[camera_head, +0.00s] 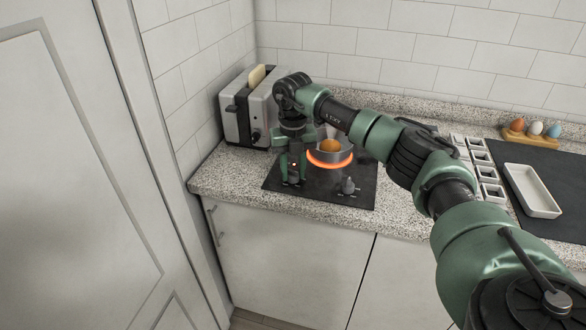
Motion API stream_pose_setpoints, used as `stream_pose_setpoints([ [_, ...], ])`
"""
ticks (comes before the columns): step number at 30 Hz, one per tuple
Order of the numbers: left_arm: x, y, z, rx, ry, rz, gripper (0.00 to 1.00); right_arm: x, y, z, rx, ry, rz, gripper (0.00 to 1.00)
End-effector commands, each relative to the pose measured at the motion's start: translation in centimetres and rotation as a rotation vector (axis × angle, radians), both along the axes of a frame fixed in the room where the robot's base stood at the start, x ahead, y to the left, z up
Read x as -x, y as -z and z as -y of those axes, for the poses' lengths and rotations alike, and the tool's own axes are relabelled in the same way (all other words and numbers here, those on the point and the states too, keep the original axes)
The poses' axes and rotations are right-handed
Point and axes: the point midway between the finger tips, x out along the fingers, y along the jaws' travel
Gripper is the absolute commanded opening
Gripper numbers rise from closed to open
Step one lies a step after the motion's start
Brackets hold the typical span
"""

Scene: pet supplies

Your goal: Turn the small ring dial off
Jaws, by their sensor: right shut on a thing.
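A black cooktop (318,196) is set in the speckled counter. Its ring glows orange (330,164) under a grey pan (346,150) that holds something round and orange (329,146). Two dials stand at the cooktop's front. The right dial (348,187) is dark grey and free. My right gripper (292,178) points down at the left dial (292,181), its fingers on both sides, and is shut on it. The fingers hide most of this dial, and its setting cannot be read. Which dial is the small ring's cannot be told from markings. My left gripper is not in view.
A silver toaster (240,112) with bread stands just left of my right gripper. Right of my arm are small white square containers (487,173), a white tray (534,190) on a dark mat and a wooden egg holder (530,137). A white door (75,180) fills the left.

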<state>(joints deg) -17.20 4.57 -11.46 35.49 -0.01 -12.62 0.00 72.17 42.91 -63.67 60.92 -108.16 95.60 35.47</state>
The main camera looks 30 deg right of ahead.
Motion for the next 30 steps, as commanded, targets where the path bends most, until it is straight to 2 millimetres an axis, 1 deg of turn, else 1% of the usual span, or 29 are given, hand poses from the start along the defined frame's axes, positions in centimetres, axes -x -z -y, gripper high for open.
stream_pose_setpoints([
  [1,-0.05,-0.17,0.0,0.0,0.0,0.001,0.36,-0.05,-0.23,0.05,0.0,-0.042,0.002,0.0],
  [13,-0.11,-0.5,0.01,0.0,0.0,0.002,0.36,-0.05,-0.17,0.05,0.0,-0.422,0.002,0.0],
  [30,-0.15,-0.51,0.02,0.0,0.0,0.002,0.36,-0.1,-0.17,0.06,0.001,-0.963,0.004,0.0],
])
